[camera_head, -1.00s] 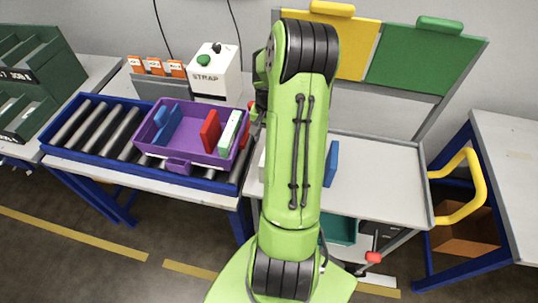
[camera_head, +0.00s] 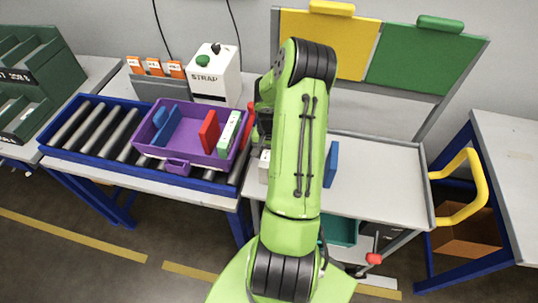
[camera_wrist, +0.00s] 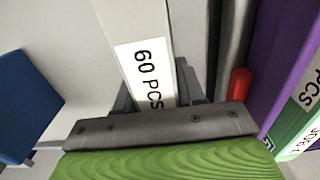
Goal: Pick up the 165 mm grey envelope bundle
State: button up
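The grey envelope bundle (camera_wrist: 133,22) is a light grey upright slab with a white "60 PCS" label in the wrist view. In the head view a pale part of it (camera_head: 264,167) shows at the left edge of the cart, beside my arm, which hides the rest. My gripper (camera_wrist: 157,92) is over the bundle, its dark fingers on either side of the labelled slab. The fingers look spread, and I see no clear grip; their contact is hard to make out.
A purple tote (camera_head: 190,142) with blue, red and green-white bundles stands on the roller conveyor (camera_head: 92,128), close left of the gripper. A blue bundle (camera_head: 331,165) stands on the cart top (camera_head: 385,185) to the right. The cart's right side is clear.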

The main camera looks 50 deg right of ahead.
jog(key=c, duration=0.5)
